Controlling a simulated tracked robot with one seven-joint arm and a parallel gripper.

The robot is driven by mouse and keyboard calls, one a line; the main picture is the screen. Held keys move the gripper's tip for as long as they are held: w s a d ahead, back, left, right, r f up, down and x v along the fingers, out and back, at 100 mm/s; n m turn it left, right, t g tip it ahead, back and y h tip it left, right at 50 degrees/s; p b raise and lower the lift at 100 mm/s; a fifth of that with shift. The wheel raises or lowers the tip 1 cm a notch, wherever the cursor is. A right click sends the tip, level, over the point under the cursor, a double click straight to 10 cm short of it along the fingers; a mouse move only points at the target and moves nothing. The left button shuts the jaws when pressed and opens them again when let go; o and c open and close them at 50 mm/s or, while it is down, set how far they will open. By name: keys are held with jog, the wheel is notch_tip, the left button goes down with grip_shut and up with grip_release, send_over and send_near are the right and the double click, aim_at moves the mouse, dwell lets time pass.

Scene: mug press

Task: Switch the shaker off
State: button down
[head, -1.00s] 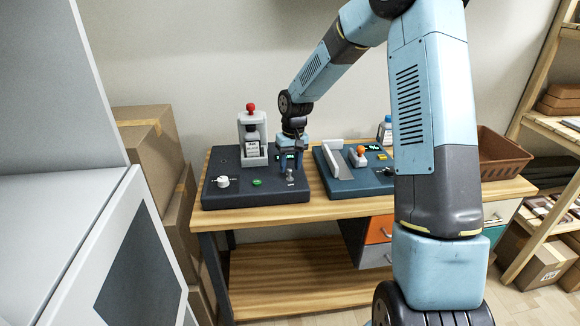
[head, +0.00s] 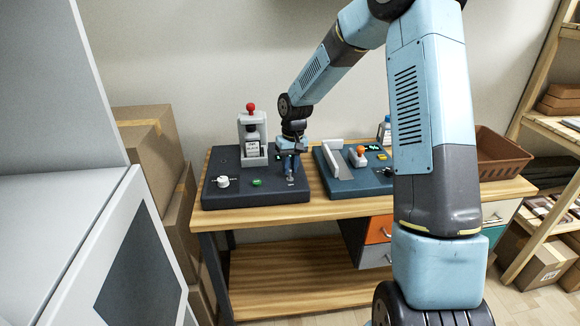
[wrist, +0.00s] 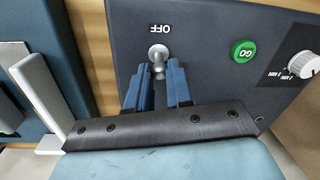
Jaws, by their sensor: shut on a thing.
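In the wrist view the lever (wrist: 158,54) shows beside the upside-down word OFF (wrist: 160,29). My gripper (head: 290,174) is down over the box's front right corner. In the wrist view its blue fingers (wrist: 157,78) are on either side of the lever's stem and shut on it.
A green GO button (wrist: 243,51) and a white dial (wrist: 302,65) are on the same box. A second dark box (head: 345,187) with a light upright bracket stands close to the right.

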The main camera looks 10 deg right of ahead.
aim_at(290, 176)
jog(key=shift+s, duration=0.1)
jog(key=shift+s+t, duration=0.45)
jog(key=shift+t, duration=0.6)
jog(key=shift+s+t, duration=0.4)
jog(key=shift+t, duration=0.65)
jog(key=shift+s+a, duration=0.1)
jog(key=shift+s+f+t, duration=0.2)
jog(key=shift+s+t, duration=0.2)
jog(key=shift+t, duration=0.4)
jog(key=shift+s+f+t, duration=0.15)
jog(key=shift+s+t, duration=0.2)
jog(key=shift+t, duration=0.45)
jog(key=c, duration=1)
grip_release()
jog(key=shift+w, duration=0.1)
jog(key=shift+r, duration=0.1)
